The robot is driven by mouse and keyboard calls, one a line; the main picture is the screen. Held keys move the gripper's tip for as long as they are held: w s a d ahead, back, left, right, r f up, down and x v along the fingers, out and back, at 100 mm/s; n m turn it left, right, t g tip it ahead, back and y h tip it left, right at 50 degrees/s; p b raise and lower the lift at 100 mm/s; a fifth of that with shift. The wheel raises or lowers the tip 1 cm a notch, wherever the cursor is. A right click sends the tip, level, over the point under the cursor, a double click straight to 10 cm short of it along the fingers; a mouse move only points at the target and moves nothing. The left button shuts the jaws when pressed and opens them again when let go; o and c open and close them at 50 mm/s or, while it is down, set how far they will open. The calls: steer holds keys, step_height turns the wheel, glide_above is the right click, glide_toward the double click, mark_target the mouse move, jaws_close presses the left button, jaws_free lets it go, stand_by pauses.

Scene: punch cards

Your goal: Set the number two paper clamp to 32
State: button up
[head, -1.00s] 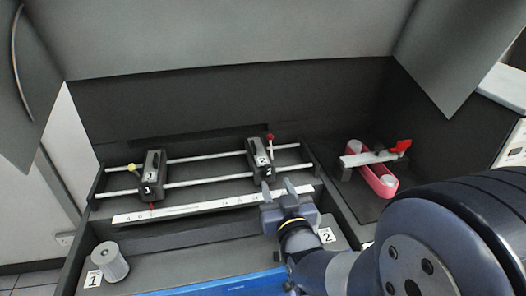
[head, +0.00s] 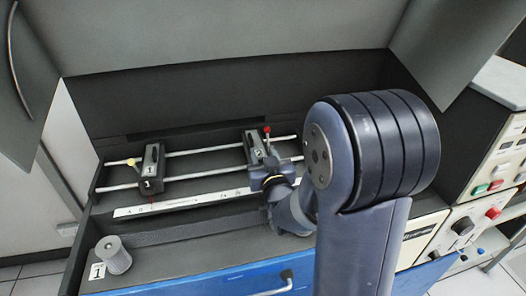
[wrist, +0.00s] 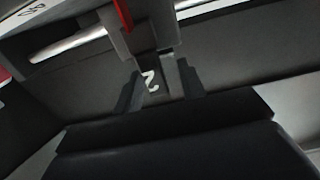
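The number two paper clamp (head: 252,147) is a dark block with a white "2" and a red-tipped lever (head: 267,131). It sits on two pale rails (head: 205,150), right of the number one clamp (head: 152,166). My gripper (head: 270,168) is at its front, covering its lower part in the head view. In the wrist view the two dark fingers (wrist: 160,87) stand either side of the face marked "2" (wrist: 150,80), apart from each other. Whether they touch it is unclear. The white scale (head: 175,205) runs in front of the rails. The pointer reading is hidden.
A grey spool (head: 114,256) stands at the front left by a "1" label. A blue drawer front (head: 225,285) spans the front edge. A control panel with buttons (head: 490,188) is at the right. My arm hides the right part of the bench.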

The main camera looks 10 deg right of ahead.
steer(key=shift+w, duration=0.3)
steer(key=shift+c, duration=0.2)
jaws_close()
